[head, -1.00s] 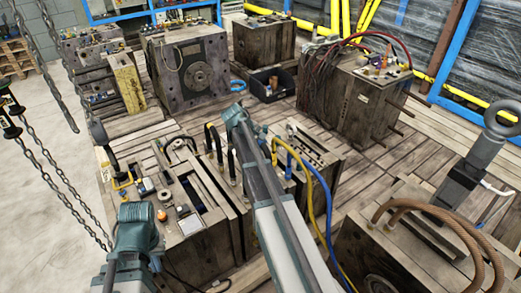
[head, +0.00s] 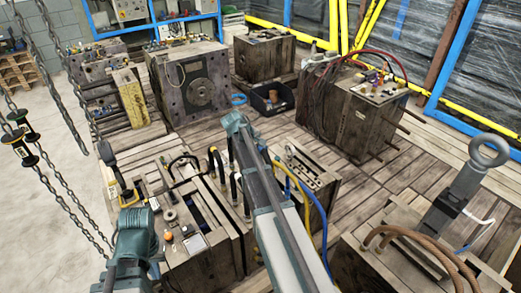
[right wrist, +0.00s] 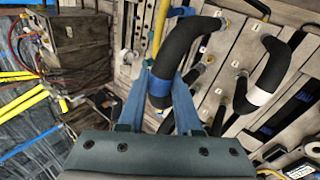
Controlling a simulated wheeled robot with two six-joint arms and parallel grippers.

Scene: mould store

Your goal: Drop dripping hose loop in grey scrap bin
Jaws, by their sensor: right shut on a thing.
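In the right wrist view, my right gripper (right wrist: 163,88) has its two blue fingers on either side of a thick black hose loop (right wrist: 188,40) with a blue band, and it is shut on it. The hose arches over a mould face with numbered ports; whether its ends are free of the ports I cannot tell. No drip is visible. In the head view, my right arm hides this gripper; black hoses (head: 215,160) show beside the arm on the near mould. My left arm is at lower left, its fingers out of sight. No bin clearly grey is in view.
A dark open box (head: 259,103) stands among the moulds at the back. A second black hose (right wrist: 272,72) with a white band is beside the held one. Chains (head: 60,90) hang at left. A mould with brown hoses (head: 415,245) and a lifting eye (head: 488,150) stands at right.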

